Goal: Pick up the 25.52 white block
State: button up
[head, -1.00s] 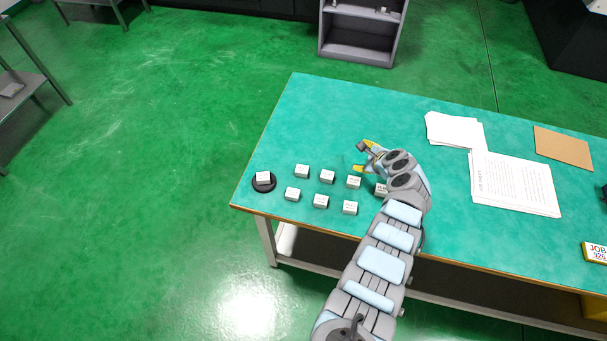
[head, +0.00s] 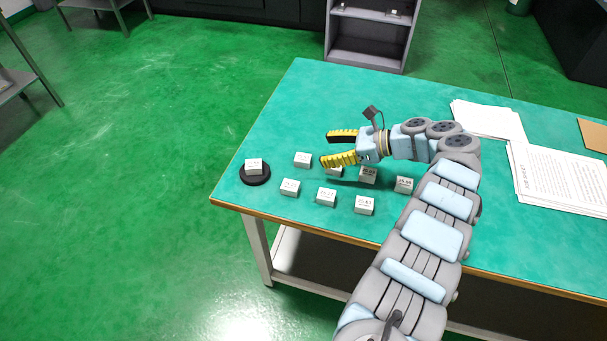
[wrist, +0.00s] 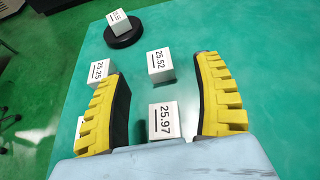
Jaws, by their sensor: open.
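The 25.52 white block (wrist: 160,65) sits on the green table in the wrist view, ahead of and between my open fingertips. In the head view it appears to be the small white block (head: 302,159) just left of my gripper (head: 325,149). My gripper has yellow ribbed fingers, is open and holds nothing. It points left over the table. The 25.97 block (wrist: 163,120) lies nearer the palm, between the fingers in the wrist view. In the head view it is partly hidden by a finger.
The 25.25 block (wrist: 102,72) sits beside the left finger in the wrist view. Another white block (head: 254,166) rests on a black disc (head: 256,179) near the table's left corner. Several more blocks stand in two rows. Paper sheets (head: 560,175) lie at right. The table's back left is clear.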

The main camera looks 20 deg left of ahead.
aim_at(311, 159)
jog(key=shift+s+a+f+g+b, duration=0.15)
jog(key=shift+f+g+b, duration=0.15)
jog(key=shift+f+b, duration=0.95)
jog(key=shift+s+a+f+p, duration=0.1)
jog(key=shift+s+a+p, duration=0.1)
jog(key=shift+a+p, duration=0.6)
jog(key=shift+x, duration=1.7)
jog(key=shift+d+f, duration=0.15)
jog(key=shift+f, duration=0.05)
grip_shut()
